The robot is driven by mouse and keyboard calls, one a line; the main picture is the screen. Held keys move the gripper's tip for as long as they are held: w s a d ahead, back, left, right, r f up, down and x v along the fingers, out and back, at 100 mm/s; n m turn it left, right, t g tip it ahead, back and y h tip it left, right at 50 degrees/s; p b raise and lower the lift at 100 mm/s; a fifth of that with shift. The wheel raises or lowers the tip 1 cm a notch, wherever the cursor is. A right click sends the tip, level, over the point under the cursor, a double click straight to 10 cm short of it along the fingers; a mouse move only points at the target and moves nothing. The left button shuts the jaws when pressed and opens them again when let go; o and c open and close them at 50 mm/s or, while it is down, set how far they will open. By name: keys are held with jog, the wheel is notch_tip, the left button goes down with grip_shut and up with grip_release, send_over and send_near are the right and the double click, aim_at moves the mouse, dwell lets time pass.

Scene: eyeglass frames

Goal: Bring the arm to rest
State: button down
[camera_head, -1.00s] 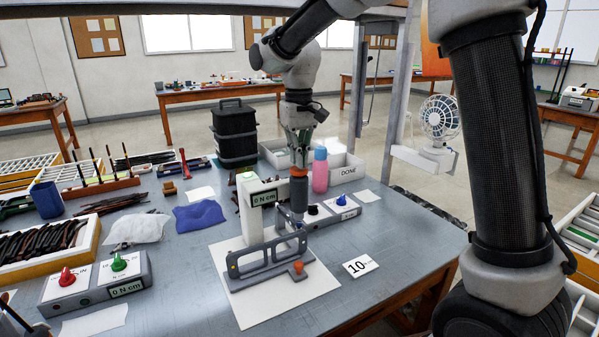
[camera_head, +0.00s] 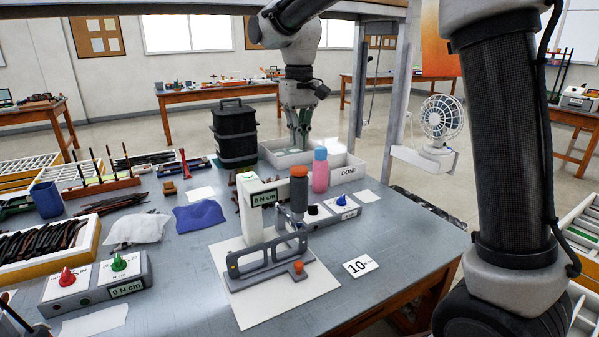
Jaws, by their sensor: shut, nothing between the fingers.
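My gripper (camera_head: 301,140) is shut and empty, pointing down in the head view. It hangs behind the grey screwdriver-like tool with an orange top (camera_head: 299,190), apart from it. In the picture its tips are in front of the white tray marked DONE (camera_head: 348,172). The tool stands upright at the white torque tester (camera_head: 255,210), which reads 0 N cm. A grey clamp frame (camera_head: 268,258) with an orange knob (camera_head: 298,267) sits in front, on a white sheet (camera_head: 245,305).
A pink bottle with a blue cap (camera_head: 320,172) stands close to my gripper. A black bin (camera_head: 234,135) is to its left. A fan (camera_head: 440,118) is beyond the table's right side. The table (camera_head: 410,240) is clear at the front right, around a card reading 10 (camera_head: 361,266).

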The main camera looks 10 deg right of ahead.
jog(key=shift+w+a, duration=0.1)
jog(key=shift+w, duration=0.05)
jog(key=shift+n, duration=0.3)
jog(key=s+f, duration=0.1)
jog(key=s+d+f, duration=0.1)
jog(key=f, duration=0.1)
jog(key=shift+s+d+f, duration=0.1)
jog(key=shift+s, duration=0.05)
jog(key=s+d+r+m+t, duration=0.1)
jog(key=s+d+m+t, duration=0.3)
jog(key=s+d, duration=1.7)
jog(key=shift+s+d+r, duration=0.35)
jog(key=shift+s+r, duration=0.05)
jog(key=shift+s, duration=2.05)
